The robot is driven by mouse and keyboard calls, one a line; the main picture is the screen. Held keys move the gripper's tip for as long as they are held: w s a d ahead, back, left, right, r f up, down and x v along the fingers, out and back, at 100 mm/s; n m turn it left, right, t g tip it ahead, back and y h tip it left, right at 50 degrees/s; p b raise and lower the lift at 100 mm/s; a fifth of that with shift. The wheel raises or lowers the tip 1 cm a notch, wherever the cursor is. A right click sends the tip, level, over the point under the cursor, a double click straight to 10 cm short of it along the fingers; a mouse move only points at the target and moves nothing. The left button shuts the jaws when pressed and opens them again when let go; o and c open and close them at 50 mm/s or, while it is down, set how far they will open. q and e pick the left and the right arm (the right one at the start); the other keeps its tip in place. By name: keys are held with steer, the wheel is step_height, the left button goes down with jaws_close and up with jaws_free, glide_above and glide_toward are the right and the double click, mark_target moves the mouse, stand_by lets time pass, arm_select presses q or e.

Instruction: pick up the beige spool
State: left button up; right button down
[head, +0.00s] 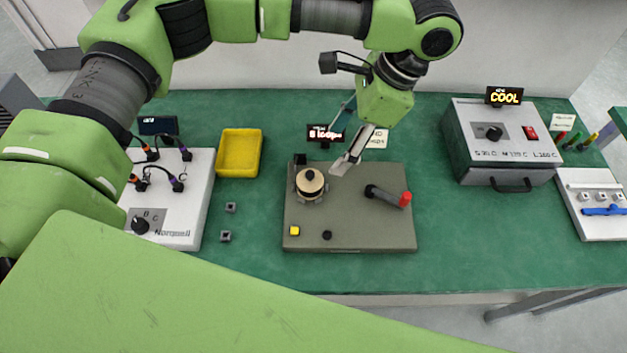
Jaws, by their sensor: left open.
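The beige spool (310,181) sits upright near the back left of a grey-olive plate (355,232). It has a black centre on top and a metal holder beneath it. My left gripper (343,150) hangs from the green arm, above and to the right of the spool. Its long, thin fingers are apart with nothing between them, and it is not touching the spool as far as I can see. My right gripper does not show.
A yellow tray (239,153) and a white cable box (187,208) stand left. A red-tipped black rod (388,196) lies on the plate beside the spool. A grey "COOL" box (498,145) stands right. Green mat (430,215) is clear between the plate and that box.

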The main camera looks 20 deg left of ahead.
mark_target(310, 180)
arm_select(q)
steer(key=p+x, duration=0.1)
steer(key=x, duration=0.7)
steer(key=shift+r, duration=0.1)
steer(key=shift+a+f, duration=0.15)
steer(key=shift+f, duration=0.3)
steer(key=p+x, duration=0.1)
steer(key=x, duration=0.3)
steer(key=shift+s+a+f+p, duration=0.1)
steer(key=shift+a+f+p, duration=0.05)
steer(key=shift+a+p, duration=0.15)
steer(key=shift+f, duration=0.35)
steer(key=c, duration=1.2)
